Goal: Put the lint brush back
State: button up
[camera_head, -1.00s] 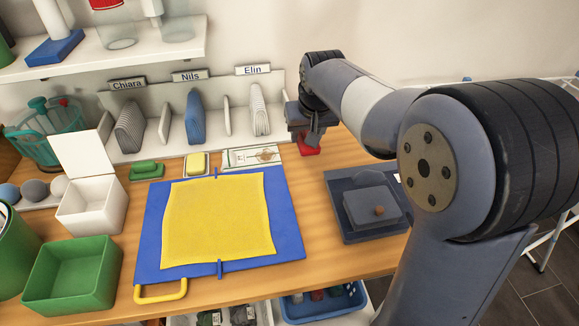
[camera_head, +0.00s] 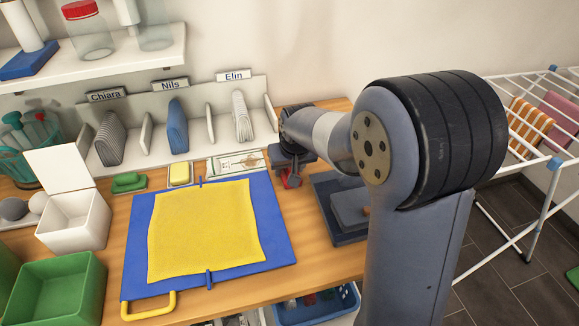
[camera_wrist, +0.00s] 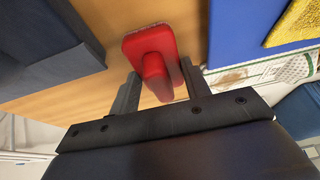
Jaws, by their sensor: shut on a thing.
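The red lint brush (camera_wrist: 151,56) is between the fingers of my gripper (camera_wrist: 157,84) in the wrist view, with its handle toward the camera and its flat head farther away. My gripper is shut on it. In the head view, my gripper (camera_head: 291,169) is over the wooden worktop, just right of the blue folding board's far right corner. Only a small red part of the brush (camera_head: 293,182) shows there. I cannot tell whether the brush touches the worktop.
The blue board (camera_head: 283,245) carries a yellow cloth (camera_head: 205,230). A dark grey tray (camera_head: 347,237) is at the right, partly behind my arm.

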jog(key=shift+f, duration=0.1)
jog(key=o, duration=0.4)
jog(key=shift+f, duration=0.1)
jog(key=o, duration=0.5)
jog(key=shift+s+r, duration=0.1)
jog(key=shift+r, duration=0.6)
jog(key=v, duration=1.1)
jog(key=shift+s, duration=0.1)
jog(key=shift+f, duration=0.15)
